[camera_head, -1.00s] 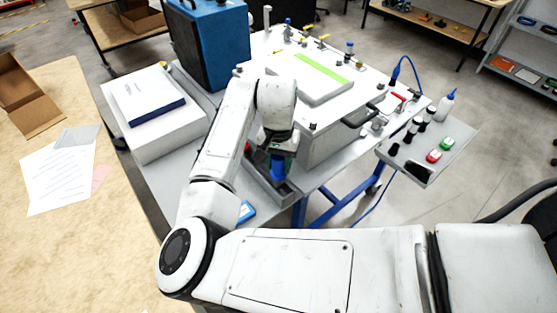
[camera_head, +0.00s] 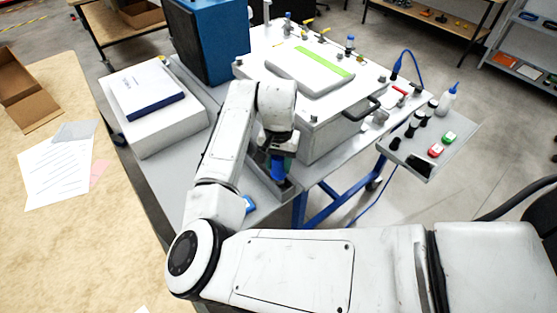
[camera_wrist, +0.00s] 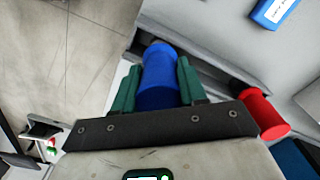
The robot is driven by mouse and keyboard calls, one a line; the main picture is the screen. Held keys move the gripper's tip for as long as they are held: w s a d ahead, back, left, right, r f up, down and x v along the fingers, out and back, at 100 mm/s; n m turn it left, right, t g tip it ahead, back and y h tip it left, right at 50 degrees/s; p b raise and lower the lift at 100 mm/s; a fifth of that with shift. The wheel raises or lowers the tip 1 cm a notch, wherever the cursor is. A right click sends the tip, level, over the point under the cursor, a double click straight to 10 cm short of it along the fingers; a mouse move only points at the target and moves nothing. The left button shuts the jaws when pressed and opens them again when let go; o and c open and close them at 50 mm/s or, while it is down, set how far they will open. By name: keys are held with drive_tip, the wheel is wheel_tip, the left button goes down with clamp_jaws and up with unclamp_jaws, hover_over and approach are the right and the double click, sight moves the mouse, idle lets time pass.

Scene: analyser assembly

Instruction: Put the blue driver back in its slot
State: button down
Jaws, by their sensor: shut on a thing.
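The blue driver (camera_wrist: 158,80) is held between the green fingers of my gripper (camera_wrist: 155,86) in the wrist view. Its blue handle also shows below my wrist in the head view (camera_head: 278,168). The far end of the driver points at the grey holder (camera_wrist: 152,28), a long trough with a dark interior. I cannot tell whether the tip is inside a slot or just above it. A red driver (camera_wrist: 265,113) stands at the holder to the right of my gripper, apart from it. The holder also shows beneath my gripper in the head view (camera_head: 262,190).
A white analyser (camera_head: 335,120) with a lid stands just right of my gripper. A small blue box (camera_head: 249,204) lies on the grey bench left of the holder. A white box with a blue-edged book (camera_head: 147,93) stands further left. Bare floor lies beyond the holder's edge.

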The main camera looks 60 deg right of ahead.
drive_tip(key=shift+f+b, duration=0.45)
drive_tip(key=shift+f, duration=0.55)
drive_tip(key=c, duration=0.7)
unclamp_jaws()
drive_tip(key=o, duration=0.5)
drive_tip(key=shift+o, duration=0.2)
drive_tip(key=shift+r, duration=0.1)
wheel_tip(320, 180, up, 11)
drive_tip(key=shift+f+b, duration=0.2)
drive_tip(key=shift+b, duration=0.25)
drive_tip(key=shift+s, duration=0.1)
